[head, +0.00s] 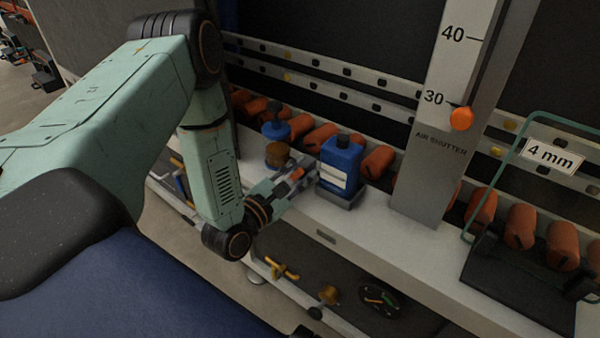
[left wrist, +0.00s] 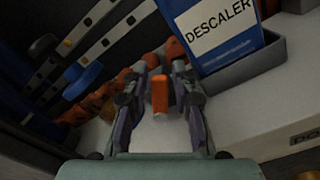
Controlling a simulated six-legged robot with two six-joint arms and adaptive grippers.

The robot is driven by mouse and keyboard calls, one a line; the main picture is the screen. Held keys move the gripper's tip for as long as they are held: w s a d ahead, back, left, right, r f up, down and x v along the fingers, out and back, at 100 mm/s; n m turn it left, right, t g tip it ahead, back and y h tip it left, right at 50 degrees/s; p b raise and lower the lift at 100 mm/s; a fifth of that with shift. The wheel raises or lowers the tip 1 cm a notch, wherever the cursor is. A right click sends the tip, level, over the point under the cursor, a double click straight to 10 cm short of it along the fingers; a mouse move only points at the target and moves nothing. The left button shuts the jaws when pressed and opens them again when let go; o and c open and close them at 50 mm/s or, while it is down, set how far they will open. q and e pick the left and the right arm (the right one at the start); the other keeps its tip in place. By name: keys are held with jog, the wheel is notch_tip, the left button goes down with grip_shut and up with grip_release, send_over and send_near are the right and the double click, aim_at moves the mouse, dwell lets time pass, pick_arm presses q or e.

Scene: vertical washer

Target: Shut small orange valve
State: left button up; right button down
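The small orange valve handle (left wrist: 160,95) stands upright between the two fingers of my left gripper (left wrist: 155,80) in the left wrist view. Clear gaps show on both sides of it, so the fingers are apart and around it, not pressed on it. In the head view the gripper (head: 296,172) reaches over the white ledge, just left of the blue bottle, with a bit of the orange handle (head: 297,173) showing at its fingers. The valve's body is hidden. My right gripper is in neither view.
A blue descaler bottle (head: 340,165) in a grey holder stands close to the right of the gripper. A blue-topped brass valve (head: 277,155) is close on the left. Orange rollers (head: 378,160) line the back; an air shutter scale (head: 440,140) rises to the right.

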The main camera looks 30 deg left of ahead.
pick_arm(q)
jog(key=shift+c, duration=0.4)
grip_shut()
jog(key=n+b, duration=0.1)
jog(key=a+n+b, duration=0.1)
jog(key=n, duration=0.1)
jog(key=shift+a+r, duration=0.1)
jog(key=shift+r, duration=0.15)
jog(key=shift+a+r+n+b, duration=0.1)
jog(key=shift+a+n+b, duration=0.3)
jog(key=shift+n, duration=0.5)
jog(key=shift+a+n+b, duration=0.25)
jog(key=shift+n+b, duration=0.25)
jog(key=shift+n, duration=0.4)
jog(key=shift+o, duration=0.4)
grip_release()
